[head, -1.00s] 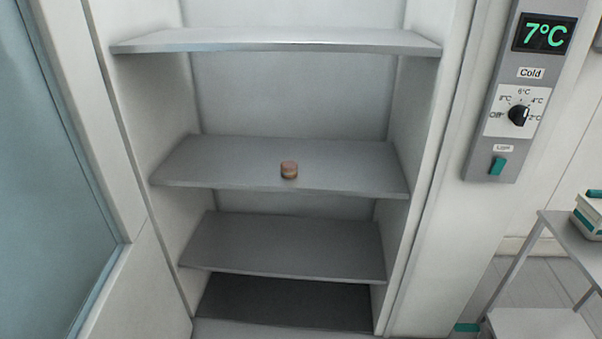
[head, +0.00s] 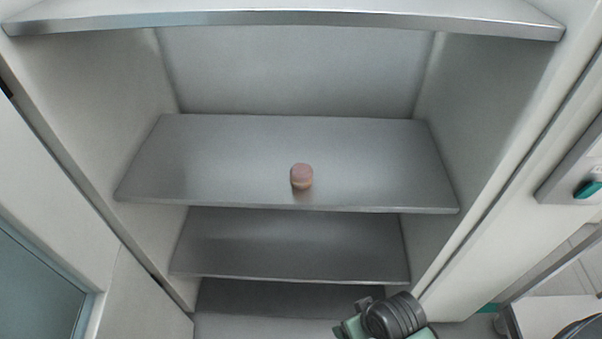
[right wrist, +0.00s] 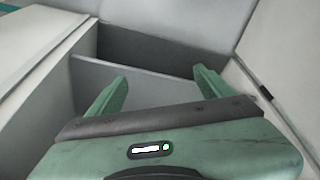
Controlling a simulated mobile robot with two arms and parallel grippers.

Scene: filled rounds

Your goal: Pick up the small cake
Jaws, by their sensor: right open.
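The small cake (head: 301,176) is a small round piece with a pinkish top and a tan lower part. It stands on the middle shelf (head: 220,160) of the cold cabinet in the head view, near the front edge and about mid-width. My right gripper shows in the right wrist view (right wrist: 160,90), with its two green fingers apart and nothing between them. In the head view part of my right arm shows at the bottom, below and to the right of the cake and apart from it. The cake is not visible in the right wrist view. My left gripper is not in view.
An upper shelf (head: 290,20) runs above the cake, and a lower shelf (head: 290,245) lies below it. The cabinet's side walls stand left and right. A control panel (head: 575,175) is outside at the right. The shelf around the cake is bare.

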